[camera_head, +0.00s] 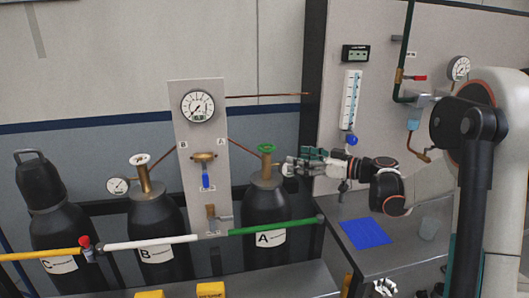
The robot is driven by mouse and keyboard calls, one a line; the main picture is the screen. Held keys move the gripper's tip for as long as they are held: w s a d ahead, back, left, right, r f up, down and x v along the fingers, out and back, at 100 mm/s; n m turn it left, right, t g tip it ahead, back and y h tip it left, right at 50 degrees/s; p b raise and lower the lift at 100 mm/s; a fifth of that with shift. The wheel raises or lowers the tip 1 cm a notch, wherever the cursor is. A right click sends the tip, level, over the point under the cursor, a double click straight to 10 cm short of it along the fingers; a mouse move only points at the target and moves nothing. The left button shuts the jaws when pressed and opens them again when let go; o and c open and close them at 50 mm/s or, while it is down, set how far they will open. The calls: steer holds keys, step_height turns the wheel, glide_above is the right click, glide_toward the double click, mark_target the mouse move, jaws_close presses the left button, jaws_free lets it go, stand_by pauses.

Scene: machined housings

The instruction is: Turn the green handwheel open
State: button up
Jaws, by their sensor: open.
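The green handwheel (267,148) sits on top of the brass valve of the black gas cylinder labelled A (267,207). My gripper (292,164) is just to the right of the brass valve, slightly below the wheel, pointing left. Its fingers are open. They appear close to the small gauge beside the valve, which they partly cover. I cannot tell whether they touch anything. The wheel itself is in clear view.
Cylinder B (158,222) has a white handwheel (139,160). A panel (187,130) with a gauge and blue-handled valve stands between the cylinders. A green-white-yellow rail (150,241) runs in front. A blue mat (364,232) lies on the right bench.

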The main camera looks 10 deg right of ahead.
mark_target(271, 147)
steer(key=shift+t+y, duration=0.3)
steer(key=shift+t, duration=0.2)
steer(key=b+x, duration=0.1)
steer(key=x, duration=0.3)
steer(key=w+d+b+x, duration=0.1)
steer(key=x, duration=0.3)
steer(key=b+x, duration=0.1)
steer(key=x, duration=0.4)
steer(key=shift+w+d+f+b, duration=0.15)
steer(key=shift+w+d+b, duration=0.2)
steer(key=shift+d, duration=0.1)
steer(key=shift+c, duration=0.3)
steer(key=c, duration=1)
